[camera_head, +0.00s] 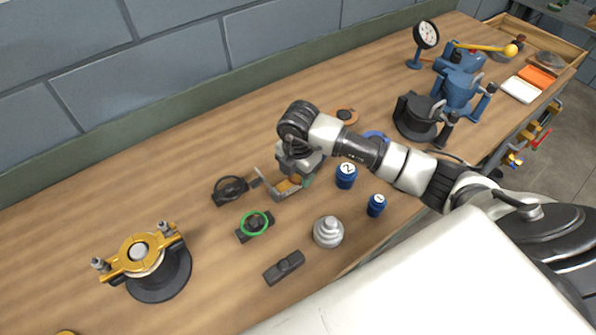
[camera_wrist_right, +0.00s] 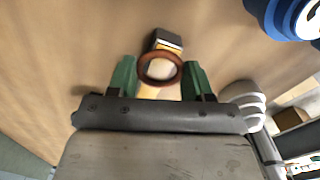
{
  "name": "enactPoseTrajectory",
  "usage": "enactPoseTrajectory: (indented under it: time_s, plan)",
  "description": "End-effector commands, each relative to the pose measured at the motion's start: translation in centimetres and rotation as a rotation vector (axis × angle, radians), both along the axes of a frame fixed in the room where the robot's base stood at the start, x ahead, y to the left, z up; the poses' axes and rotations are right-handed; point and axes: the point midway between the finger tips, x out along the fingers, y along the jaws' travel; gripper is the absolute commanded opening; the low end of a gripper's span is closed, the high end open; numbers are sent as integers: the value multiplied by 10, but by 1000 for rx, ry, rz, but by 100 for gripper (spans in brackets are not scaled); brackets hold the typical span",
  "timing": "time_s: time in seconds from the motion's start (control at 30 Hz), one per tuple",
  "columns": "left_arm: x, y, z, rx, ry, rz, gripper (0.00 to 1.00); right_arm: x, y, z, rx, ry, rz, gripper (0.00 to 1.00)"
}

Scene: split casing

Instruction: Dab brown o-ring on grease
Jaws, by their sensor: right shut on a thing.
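The brown o-ring (camera_wrist_right: 160,70) is held between the green fingertips of my right gripper (camera_wrist_right: 161,76) in the right wrist view, with its open side facing the camera. In the head view my right gripper (camera_head: 290,187) is low over the middle of the bench, and the ring is hard to make out there. Just behind the ring in the wrist view is a small pale block with a dark end (camera_wrist_right: 168,42); I cannot tell whether they touch. An orange-brown round item with a dark centre (camera_head: 345,115) lies behind my right arm; I cannot tell whether it is the grease. My left gripper is out of view.
A black ring on a stand (camera_head: 231,187), a green ring on a stand (camera_head: 254,224) and an empty dark stand (camera_head: 285,267) lie nearby. A stepped grey part (camera_head: 328,232) and blue weights (camera_head: 346,176) (camera_head: 377,205) stand close. A gold-clamped casing (camera_head: 143,255) is at left.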

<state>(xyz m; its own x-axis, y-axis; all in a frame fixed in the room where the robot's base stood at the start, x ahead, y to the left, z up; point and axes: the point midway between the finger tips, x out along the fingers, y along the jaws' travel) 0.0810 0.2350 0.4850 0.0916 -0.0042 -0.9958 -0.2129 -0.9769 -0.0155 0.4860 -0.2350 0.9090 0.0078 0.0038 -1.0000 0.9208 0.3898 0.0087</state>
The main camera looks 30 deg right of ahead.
Motion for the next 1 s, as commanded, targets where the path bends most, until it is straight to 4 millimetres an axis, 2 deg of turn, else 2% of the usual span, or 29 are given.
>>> enactPoseTrajectory:
  time_s: [0.17, 0.8, 1.0]
  plan:
    - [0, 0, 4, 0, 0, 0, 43, 0, 0, 5, 0, 0, 0, 25]
    - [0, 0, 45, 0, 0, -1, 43, 0, 0, 57, 0, 0, 0, 25]
    - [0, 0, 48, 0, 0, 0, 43, 0, 0, 61, 0, 1, 0, 25]
